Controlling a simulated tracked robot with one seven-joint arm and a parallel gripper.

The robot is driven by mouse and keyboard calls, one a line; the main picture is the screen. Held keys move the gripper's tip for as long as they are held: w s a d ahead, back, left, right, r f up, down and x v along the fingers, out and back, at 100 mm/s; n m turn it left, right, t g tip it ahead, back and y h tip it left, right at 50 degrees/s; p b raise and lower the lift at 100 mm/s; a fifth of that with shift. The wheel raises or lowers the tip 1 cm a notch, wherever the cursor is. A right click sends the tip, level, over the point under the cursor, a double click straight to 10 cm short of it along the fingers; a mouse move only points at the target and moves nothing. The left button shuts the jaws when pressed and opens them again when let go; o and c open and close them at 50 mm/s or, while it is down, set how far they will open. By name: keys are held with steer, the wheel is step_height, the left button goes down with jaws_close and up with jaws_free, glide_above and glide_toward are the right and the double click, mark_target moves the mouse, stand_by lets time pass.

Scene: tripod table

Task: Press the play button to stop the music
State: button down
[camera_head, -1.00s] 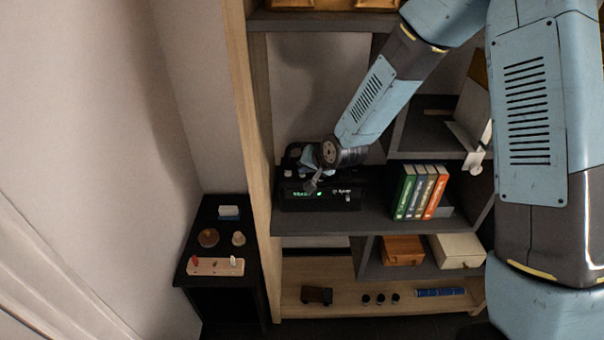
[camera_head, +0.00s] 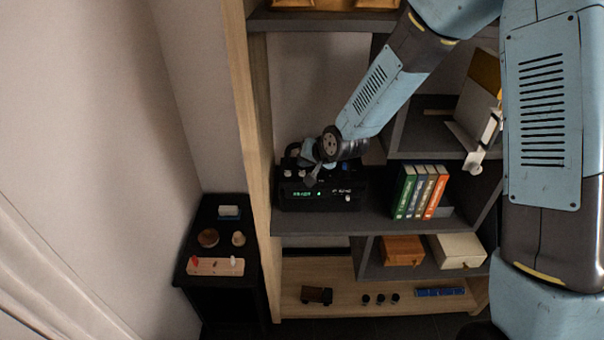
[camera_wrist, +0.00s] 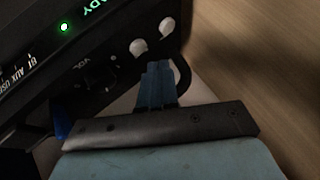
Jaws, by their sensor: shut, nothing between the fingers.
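The music player is a black box (camera_head: 325,200) on the middle shelf, with a green lit display on its front. In the wrist view its black body (camera_wrist: 30,90) fills the left side, with a green light, part of green lettering and small white labels. Two white round knobs or buttons (camera_wrist: 138,47) sit close to my fingertips. I cannot tell which control is the play button. My gripper (camera_head: 311,180) is at the player's top front edge, left of its middle.
Several upright books (camera_head: 420,192) stand right of the player on the same shelf (camera_head: 380,222). The tall wooden side panel (camera_head: 256,160) is close on the left. A small black side table (camera_head: 195,270) with small items stands lower left. My arm covers the upper right.

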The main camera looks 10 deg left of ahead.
step_height(320, 180, up, 4)
steer(key=shift+r, duration=0.25)
steer(key=shift+s, duration=0.1)
stand_by(0.9)
